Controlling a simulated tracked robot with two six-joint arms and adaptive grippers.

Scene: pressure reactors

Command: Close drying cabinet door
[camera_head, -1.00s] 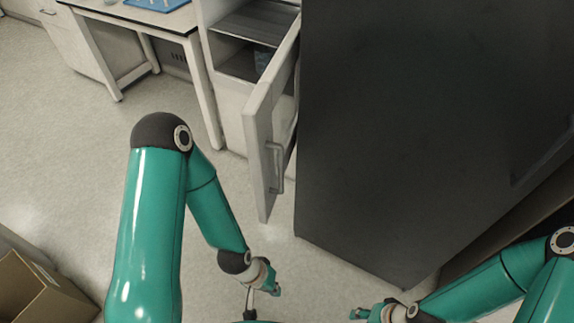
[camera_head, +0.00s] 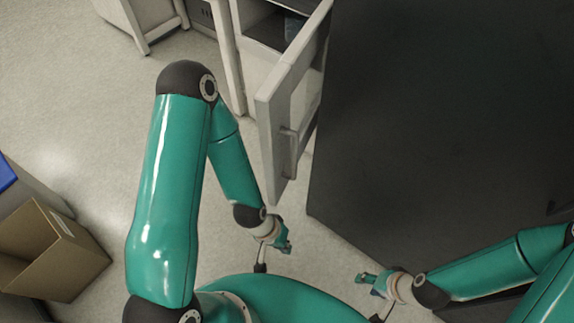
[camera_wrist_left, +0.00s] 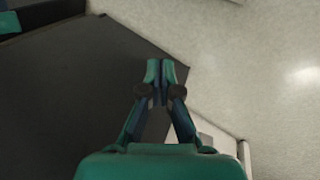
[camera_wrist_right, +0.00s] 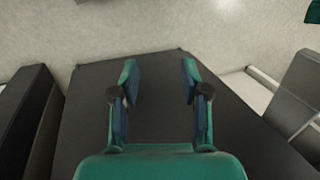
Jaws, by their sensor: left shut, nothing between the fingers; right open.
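The white drying cabinet door (camera_head: 272,134) stands wide open at the top middle of the head view, with a vertical handle (camera_head: 289,152) on its face. The cabinet (camera_head: 251,55) behind it shows a dark inner compartment. My left gripper (camera_head: 285,246) is shut and empty, below the door's lower end and apart from it. In the left wrist view its fingers (camera_wrist_left: 160,68) meet. My right gripper (camera_head: 366,278) is open and empty, low and to the right of the door. In the right wrist view its fingers (camera_wrist_right: 158,80) are spread.
A large dark cabinet (camera_head: 420,120) stands close to the right of the door. An open cardboard box (camera_head: 72,240) sits on the left. A white table leg (camera_head: 125,28) shows at the top left. The floor (camera_head: 75,120) on the left is bare.

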